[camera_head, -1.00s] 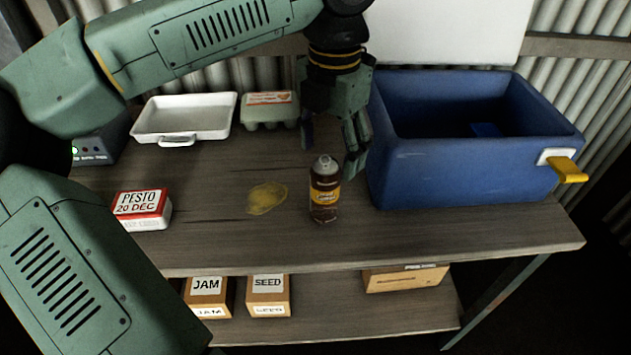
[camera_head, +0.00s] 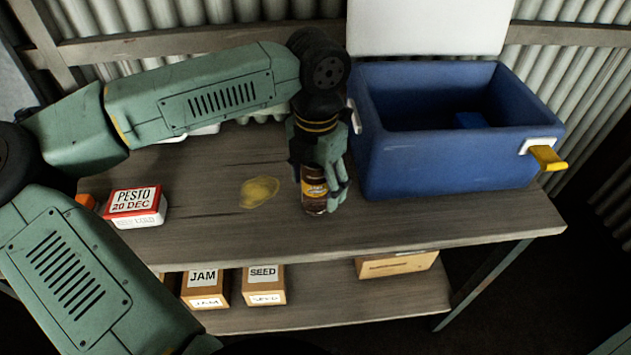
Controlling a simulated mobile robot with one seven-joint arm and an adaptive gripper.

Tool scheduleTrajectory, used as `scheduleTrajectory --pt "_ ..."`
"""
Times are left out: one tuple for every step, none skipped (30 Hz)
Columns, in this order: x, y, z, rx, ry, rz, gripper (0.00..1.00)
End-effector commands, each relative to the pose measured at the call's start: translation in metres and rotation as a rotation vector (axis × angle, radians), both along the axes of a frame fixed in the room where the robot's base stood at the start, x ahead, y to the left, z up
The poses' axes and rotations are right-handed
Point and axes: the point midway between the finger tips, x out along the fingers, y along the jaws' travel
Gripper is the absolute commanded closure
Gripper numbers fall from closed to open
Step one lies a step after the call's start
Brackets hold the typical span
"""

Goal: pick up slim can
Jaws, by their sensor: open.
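The gripper is open, and I cannot tell whether a finger touches the can. The can's top is hidden by the gripper.
The blue cooler box (camera_head: 450,165) with a yellow latch (camera_head: 547,158) stands close to the right of my gripper. A pesto box (camera_head: 137,205) and a yellow stain (camera_head: 260,191) are to the left. The lower shelf (camera_head: 330,297) holds jam, seed and another box.

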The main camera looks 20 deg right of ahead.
Motion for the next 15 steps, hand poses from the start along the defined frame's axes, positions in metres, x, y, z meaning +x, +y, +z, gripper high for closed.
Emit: scheduleTrajectory --pt "0.0001 0.0000 0.0001 0.000 0.000 0.000 0.34" --pt "0.0001 0.0000 0.0001 0.000 0.000 0.000 0.36" --pt "0.0001 0.0000 0.0002 0.000 0.000 0.000 0.38" --pt "0.0001 0.0000 0.0002 0.000 0.000 0.000 0.40" --pt "0.0001 0.0000 0.0002 0.000 0.000 0.000 0.42" --pt "0.0001 0.0000 0.0003 0.000 0.000 0.000 0.45" --pt "0.0001 0.0000 0.0003 0.000 0.000 0.000 0.47" --pt "0.0001 0.0000 0.0003 0.000 0.000 0.000 0.49" --pt "0.0001 0.0000 0.0003 0.000 0.000 0.000 0.52" --pt "0.0001 0.0000 0.0004 0.000 0.000 0.000 0.54" --pt "0.0001 0.0000 0.0004 0.000 0.000 0.000 0.56" --pt "0.0001 0.0000 0.0004 0.000 0.000 0.000 0.58" --pt "0.0001 0.0000 0.0004 0.000 0.000 0.000 0.60" --pt "0.0001 0.0000 0.0004 0.000 0.000 0.000 0.62" --pt "0.0001 0.0000 0.0004 0.000 0.000 0.000 0.65"
